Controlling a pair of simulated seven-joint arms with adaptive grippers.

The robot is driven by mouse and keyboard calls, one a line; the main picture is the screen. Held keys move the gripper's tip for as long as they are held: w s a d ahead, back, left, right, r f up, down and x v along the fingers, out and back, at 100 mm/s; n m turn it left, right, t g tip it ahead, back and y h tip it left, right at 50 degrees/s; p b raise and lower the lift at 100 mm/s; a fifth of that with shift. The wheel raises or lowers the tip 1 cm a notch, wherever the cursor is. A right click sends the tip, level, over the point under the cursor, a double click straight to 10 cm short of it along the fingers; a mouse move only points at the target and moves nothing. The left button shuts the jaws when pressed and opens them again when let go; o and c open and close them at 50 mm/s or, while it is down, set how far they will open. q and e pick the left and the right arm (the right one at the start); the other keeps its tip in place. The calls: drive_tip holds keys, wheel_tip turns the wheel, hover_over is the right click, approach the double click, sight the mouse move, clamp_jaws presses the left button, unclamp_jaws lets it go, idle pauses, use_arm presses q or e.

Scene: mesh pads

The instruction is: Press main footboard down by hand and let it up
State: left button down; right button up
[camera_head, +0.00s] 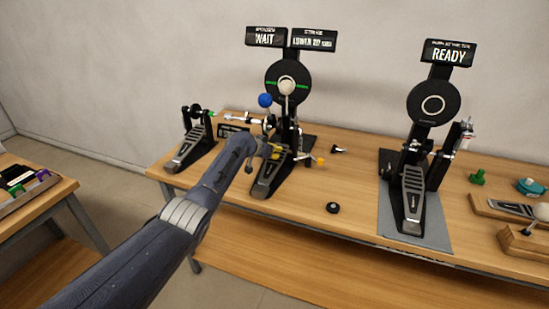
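The main pedal stands in the middle of the bench, with its grey main footboard (265,181) sloping toward the front. Which pedal is the main one is not labelled legibly. A round black pad with a green stripe (287,84) stands above it, with a pale beater ball (286,88) in front of it and a blue ball (265,100) beside it. My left arm reaches in from the lower left. My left gripper (262,149) is over the upper part of this pedal and hides some of it. Its fingers are too small to read, and contact is unclear. My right gripper is out of view.
A smaller pedal (191,148) stands at the left. Another pedal (412,198) sits on a grey mat (436,234) at the right under a READY sign (448,53). The middle signs read WAIT (265,37) and LOWER. A black puck (333,208) lies near the front edge.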

use_arm(q)
drive_tip(key=shift+r, duration=0.45)
drive_tip(key=shift+s, duration=0.1)
hover_over(265, 177)
drive_tip(key=shift+s+a+r, duration=0.1)
drive_tip(key=shift+s+r, duration=0.05)
idle(0.7)
drive_tip(key=shift+r, duration=0.1)
wheel_tip(265, 177, up, 4)
drive_tip(key=shift+f, duration=0.15)
idle(0.4)
